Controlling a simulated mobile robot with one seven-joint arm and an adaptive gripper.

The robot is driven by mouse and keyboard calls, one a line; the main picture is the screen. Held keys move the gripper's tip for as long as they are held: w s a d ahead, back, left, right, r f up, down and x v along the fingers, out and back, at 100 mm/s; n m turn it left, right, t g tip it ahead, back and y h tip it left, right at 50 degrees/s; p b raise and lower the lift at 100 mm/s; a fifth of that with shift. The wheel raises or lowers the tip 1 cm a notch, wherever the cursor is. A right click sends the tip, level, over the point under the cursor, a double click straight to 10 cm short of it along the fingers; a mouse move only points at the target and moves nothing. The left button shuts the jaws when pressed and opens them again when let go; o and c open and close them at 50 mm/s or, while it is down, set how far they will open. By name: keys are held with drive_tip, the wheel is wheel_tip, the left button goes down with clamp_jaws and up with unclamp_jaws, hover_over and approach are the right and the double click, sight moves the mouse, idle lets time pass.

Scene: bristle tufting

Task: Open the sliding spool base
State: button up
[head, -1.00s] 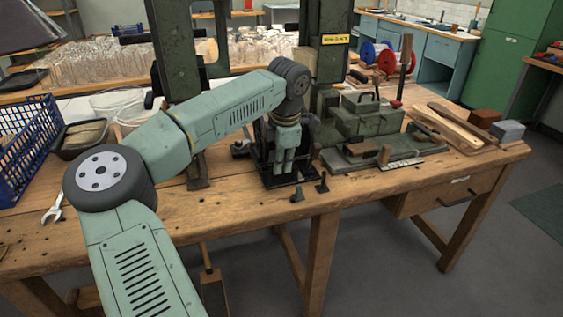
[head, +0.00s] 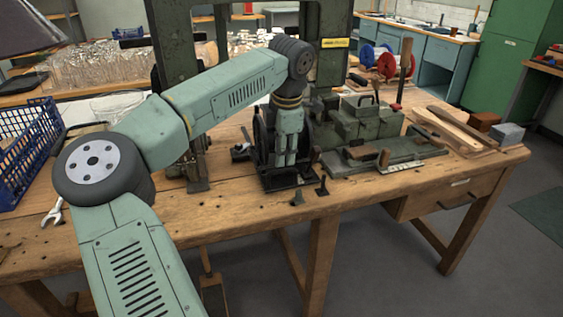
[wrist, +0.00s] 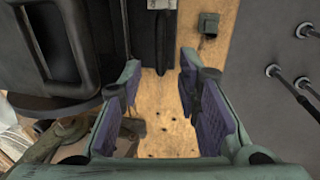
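The black spool base (head: 288,182) sits near the front edge of the workbench, left of the green machine. A dark round spool-like part stands on it, mostly hidden behind my gripper. My gripper (head: 288,162) points down at the base; in the head view I cannot tell whether it touches. In the wrist view my gripper (wrist: 165,88) is open, its two padded fingers well apart with bare wood seen between them.
A green machine with a lidded box (head: 365,122) stands to the right. Two small dark pegs (head: 322,187) stand at the bench's front edge. A dark green press frame (head: 175,50) rises behind my arm. A blue crate (head: 25,150) and wrench (head: 53,212) are left. The front-left bench is mostly clear.

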wheel_tip(320, 180, up, 7)
drive_tip(key=s, duration=0.1)
drive_tip(key=shift+s+d+f, duration=0.15)
drive_tip(key=shift+d, duration=0.05)
